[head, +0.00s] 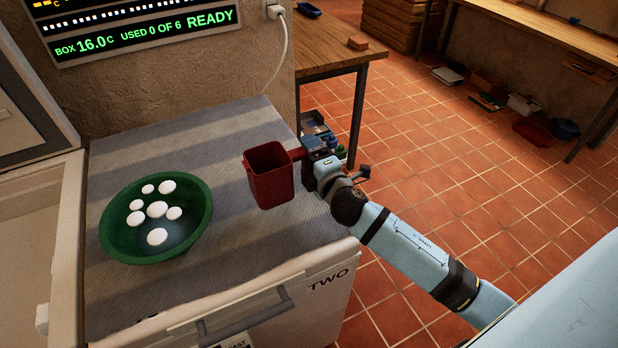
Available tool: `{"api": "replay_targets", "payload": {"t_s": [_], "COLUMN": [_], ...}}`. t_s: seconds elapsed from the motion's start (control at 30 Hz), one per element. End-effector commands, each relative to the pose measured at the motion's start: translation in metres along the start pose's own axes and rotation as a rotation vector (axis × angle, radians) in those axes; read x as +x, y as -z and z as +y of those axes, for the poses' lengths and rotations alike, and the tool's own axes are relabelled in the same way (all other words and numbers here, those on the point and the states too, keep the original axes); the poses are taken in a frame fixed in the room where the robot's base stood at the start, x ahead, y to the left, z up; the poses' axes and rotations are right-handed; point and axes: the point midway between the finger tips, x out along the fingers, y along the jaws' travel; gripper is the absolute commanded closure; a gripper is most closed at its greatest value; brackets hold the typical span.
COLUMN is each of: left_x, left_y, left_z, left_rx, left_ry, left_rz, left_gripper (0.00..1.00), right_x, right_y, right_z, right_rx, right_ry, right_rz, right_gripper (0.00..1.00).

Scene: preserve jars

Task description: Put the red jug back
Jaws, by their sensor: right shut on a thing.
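The red jug (270,177) is upright on or just above the grey ribbed top of the cabinet, near its right edge; I cannot tell whether its base touches. Its open mouth faces up and its handle (297,154) points right. My right gripper (305,151) comes in from the right and is shut on the jug's handle. Its fingertips are partly hidden around the handle. My left gripper is not in view.
A green bowl (113,232) with several white round things stands left of the jug. The grey cabinet top (222,240) has free room in front and behind. A wooden table (325,50) stands behind right. A display (140,35) on the wall reads READY.

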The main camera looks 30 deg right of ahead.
Motion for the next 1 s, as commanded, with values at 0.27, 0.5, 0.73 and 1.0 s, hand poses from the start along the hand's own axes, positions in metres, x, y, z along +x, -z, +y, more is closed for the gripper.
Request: {"api": "replay_targets", "payload": {"t_s": [0.27, 0.5, 0.73, 1.0], "left_x": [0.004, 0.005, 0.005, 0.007], "left_y": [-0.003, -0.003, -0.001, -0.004], "left_z": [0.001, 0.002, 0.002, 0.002], "left_rx": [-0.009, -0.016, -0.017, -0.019], "left_ry": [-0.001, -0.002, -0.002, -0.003], "left_rz": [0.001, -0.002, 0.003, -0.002], "left_gripper": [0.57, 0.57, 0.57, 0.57], "right_x": [0.000, 0.000, 0.000, 0.000], "right_y": [0.000, 0.000, 0.000, 0.000], "right_z": [-0.031, -0.055, -0.055, -0.058], "right_rx": [0.002, 0.002, 0.001, 0.000], "right_ry": [0.002, 0.000, -0.001, 0.000], "right_rz": [0.000, 0.000, 0.001, 0.001], "right_gripper": [0.45, 0.45, 0.45, 0.00]}}
